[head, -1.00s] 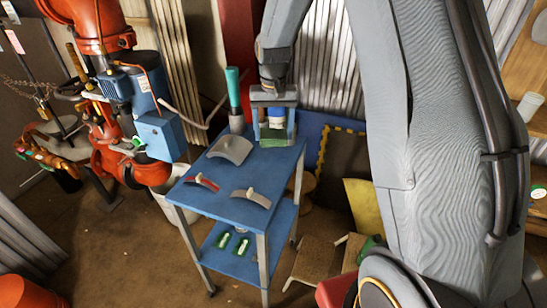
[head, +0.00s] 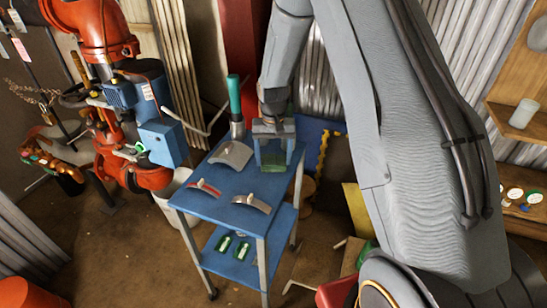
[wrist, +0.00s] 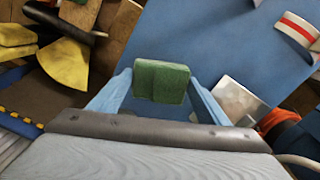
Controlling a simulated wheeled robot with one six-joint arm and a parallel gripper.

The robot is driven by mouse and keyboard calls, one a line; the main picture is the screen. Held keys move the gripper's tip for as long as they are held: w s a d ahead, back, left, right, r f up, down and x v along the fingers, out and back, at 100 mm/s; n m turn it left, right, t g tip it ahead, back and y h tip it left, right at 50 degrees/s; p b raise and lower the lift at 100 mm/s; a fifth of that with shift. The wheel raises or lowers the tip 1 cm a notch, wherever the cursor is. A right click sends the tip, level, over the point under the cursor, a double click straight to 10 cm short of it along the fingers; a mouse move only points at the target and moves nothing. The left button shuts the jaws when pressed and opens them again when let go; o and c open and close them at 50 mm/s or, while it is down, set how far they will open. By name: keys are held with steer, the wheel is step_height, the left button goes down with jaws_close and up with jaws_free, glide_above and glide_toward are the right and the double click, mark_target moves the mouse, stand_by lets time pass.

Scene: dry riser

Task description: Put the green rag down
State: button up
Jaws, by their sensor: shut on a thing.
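The green rag (head: 273,162) is a folded block held between the fingers of my gripper (head: 273,166), over the back right part of the blue cart's top (head: 232,181). In the wrist view the rag (wrist: 161,82) sits between both blue fingertips, with the cart top (wrist: 215,40) beyond it. My gripper is shut on the rag. I cannot tell whether the rag touches the cart top.
A curved grey plate (head: 233,153) and a green-handled tool (head: 235,100) are left of the rag. Two curved strips, one red and white (head: 204,188) and one grey (head: 252,203), lie near the front. The cart's lower shelf (head: 245,268) holds green items.

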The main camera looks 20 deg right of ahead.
mark_target(274, 161)
steer(key=o, duration=0.9)
steer(key=shift+f, duration=0.1)
step_height(274, 161, up, 12)
steer(key=b, duration=0.3)
steer(key=s+n, duration=0.1)
steer(key=s, duration=1.5)
steer(key=s+n+t, duration=0.1)
steer(key=s, duration=0.7)
steer(key=shift+s+f+n, duration=0.3)
steer(key=shift+s, duration=0.05)
steer(key=shift+c, duration=0.3)
